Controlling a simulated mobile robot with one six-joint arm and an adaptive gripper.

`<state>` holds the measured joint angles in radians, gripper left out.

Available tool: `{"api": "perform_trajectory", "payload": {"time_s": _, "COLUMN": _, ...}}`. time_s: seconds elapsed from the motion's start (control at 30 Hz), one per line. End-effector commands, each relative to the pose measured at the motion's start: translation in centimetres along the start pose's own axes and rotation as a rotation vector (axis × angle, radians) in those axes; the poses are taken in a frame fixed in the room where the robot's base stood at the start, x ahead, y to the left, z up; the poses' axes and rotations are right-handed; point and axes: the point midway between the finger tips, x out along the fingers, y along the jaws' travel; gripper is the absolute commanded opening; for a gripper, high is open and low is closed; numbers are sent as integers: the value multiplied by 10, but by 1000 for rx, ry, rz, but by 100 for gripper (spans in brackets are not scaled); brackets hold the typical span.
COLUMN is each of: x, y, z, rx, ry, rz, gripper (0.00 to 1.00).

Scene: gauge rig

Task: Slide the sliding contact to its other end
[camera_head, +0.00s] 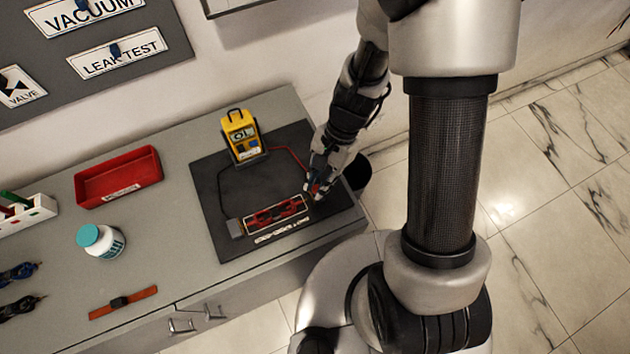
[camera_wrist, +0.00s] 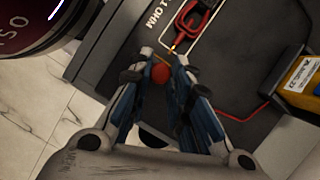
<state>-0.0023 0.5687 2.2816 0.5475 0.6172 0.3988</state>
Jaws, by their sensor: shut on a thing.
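The resistance rig (camera_head: 250,222) is a long frame with red and black parts inside, lying on a dark mat (camera_head: 222,172). A label reading "1 OHM" (camera_wrist: 163,14) shows beside it in the wrist view. My gripper (camera_head: 317,190) is at the rig's right end in the head view. In the wrist view my gripper (camera_wrist: 162,72) is shut on a round red knob (camera_wrist: 160,77), which I take to be the sliding contact's handle. A thin brass-coloured piece shows just beyond the knob. The fingers hide most of the contact and how it meets its track.
A yellow meter (camera_head: 241,135) stands behind the rig, with a red lead (camera_head: 288,155) running towards my gripper. A red tray (camera_head: 118,178), a white bottle with a teal cap (camera_head: 100,241) and an orange strap (camera_head: 123,302) lie to the left. The bench ends close to my gripper's right.

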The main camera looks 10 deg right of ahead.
Motion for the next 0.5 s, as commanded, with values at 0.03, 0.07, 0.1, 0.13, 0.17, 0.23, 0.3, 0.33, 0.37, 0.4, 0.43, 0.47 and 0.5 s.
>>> {"api": "perform_trajectory", "payload": {"time_s": 0.03, "x": -5, "y": 3, "z": -9, "rx": 6, "ry": 3, "rz": -3, "gripper": 0}}
{"api": "perform_trajectory", "payload": {"time_s": 0.07, "x": -7, "y": 5, "z": -14, "rx": 6, "ry": 4, "rz": -3, "gripper": 0}}
{"api": "perform_trajectory", "payload": {"time_s": 0.1, "x": -9, "y": 7, "z": -18, "rx": 6, "ry": 4, "rz": -3, "gripper": 0}}
{"api": "perform_trajectory", "payload": {"time_s": 0.13, "x": -10, "y": 9, "z": -21, "rx": 5, "ry": 3, "rz": -3, "gripper": 0}}
{"api": "perform_trajectory", "payload": {"time_s": 0.17, "x": -10, "y": 10, "z": -23, "rx": 4, "ry": 3, "rz": -2, "gripper": 0}}
{"api": "perform_trajectory", "payload": {"time_s": 0.23, "x": -11, "y": 12, "z": -26, "rx": 1, "ry": 4, "rz": 0, "gripper": 0}}
{"api": "perform_trajectory", "payload": {"time_s": 0.3, "x": -11, "y": 12, "z": -27, "rx": -1, "ry": 7, "rz": 0, "gripper": 0}}
{"api": "perform_trajectory", "payload": {"time_s": 0.33, "x": -10, "y": 12, "z": -27, "rx": -1, "ry": 7, "rz": 0, "gripper": 0}}
{"api": "perform_trajectory", "payload": {"time_s": 0.37, "x": -10, "y": 12, "z": -28, "rx": -1, "ry": 8, "rz": 0, "gripper": 0}}
{"api": "perform_trajectory", "payload": {"time_s": 0.4, "x": -10, "y": 12, "z": -28, "rx": -1, "ry": 8, "rz": 0, "gripper": 0}}
{"api": "perform_trajectory", "payload": {"time_s": 0.43, "x": -10, "y": 12, "z": -28, "rx": 0, "ry": 8, "rz": 0, "gripper": 0}}
{"api": "perform_trajectory", "payload": {"time_s": 0.47, "x": -10, "y": 12, "z": -28, "rx": 0, "ry": 8, "rz": 0, "gripper": 0}}
{"api": "perform_trajectory", "payload": {"time_s": 0.5, "x": -10, "y": 13, "z": -28, "rx": 0, "ry": 8, "rz": 0, "gripper": 19}}
